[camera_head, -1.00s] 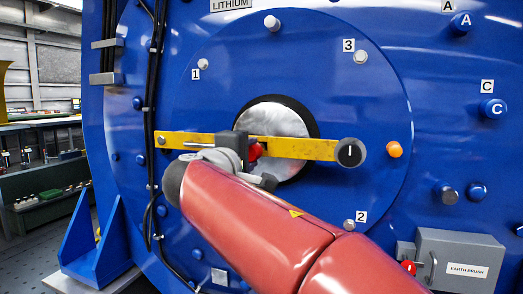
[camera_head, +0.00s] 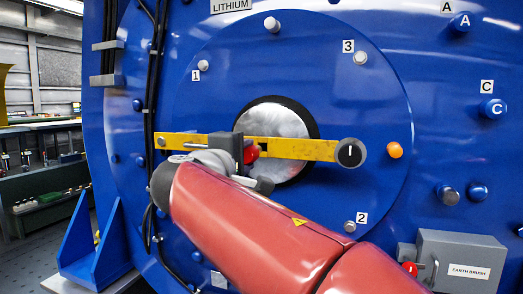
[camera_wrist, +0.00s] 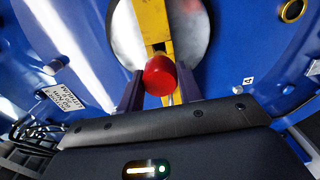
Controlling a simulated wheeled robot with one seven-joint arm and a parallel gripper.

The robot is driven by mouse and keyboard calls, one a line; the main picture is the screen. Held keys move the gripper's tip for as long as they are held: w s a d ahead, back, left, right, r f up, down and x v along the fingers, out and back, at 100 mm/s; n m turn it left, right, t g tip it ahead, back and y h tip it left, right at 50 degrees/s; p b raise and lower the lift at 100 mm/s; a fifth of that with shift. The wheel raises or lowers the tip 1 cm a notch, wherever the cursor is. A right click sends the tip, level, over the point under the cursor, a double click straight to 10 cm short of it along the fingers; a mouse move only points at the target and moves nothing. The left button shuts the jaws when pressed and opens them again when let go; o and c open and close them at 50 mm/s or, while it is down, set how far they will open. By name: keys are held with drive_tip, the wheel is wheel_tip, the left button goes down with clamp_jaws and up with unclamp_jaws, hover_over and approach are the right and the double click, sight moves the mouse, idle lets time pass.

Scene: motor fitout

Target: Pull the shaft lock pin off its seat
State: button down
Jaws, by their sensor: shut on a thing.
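The shaft lock pin shows as a red knob (camera_head: 252,153) in front of the yellow bar (camera_head: 305,149) that crosses the round metal shaft end (camera_head: 272,121). My gripper (camera_head: 241,152) is at the knob, with the arm reaching in from the lower right. In the wrist view, the red knob (camera_wrist: 159,75) sits between the two dark fingers of my gripper (camera_wrist: 160,88), which are shut on it.
A black round knob (camera_head: 349,152) is at the bar's right end. An orange button (camera_head: 394,150) is right of it. A grey earth brush box (camera_head: 461,262) is at lower right. Black cables (camera_head: 152,100) run down the left side of the blue housing.

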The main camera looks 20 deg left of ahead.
drive_tip(key=shift+s, duration=0.35)
drive_tip(key=s+a+b, duration=0.1)
drive_tip(key=s+b, duration=0.1)
drive_tip(key=s, duration=2)
drive_tip(key=shift+a+b, duration=0.3)
drive_tip(key=shift+a, duration=0.05)
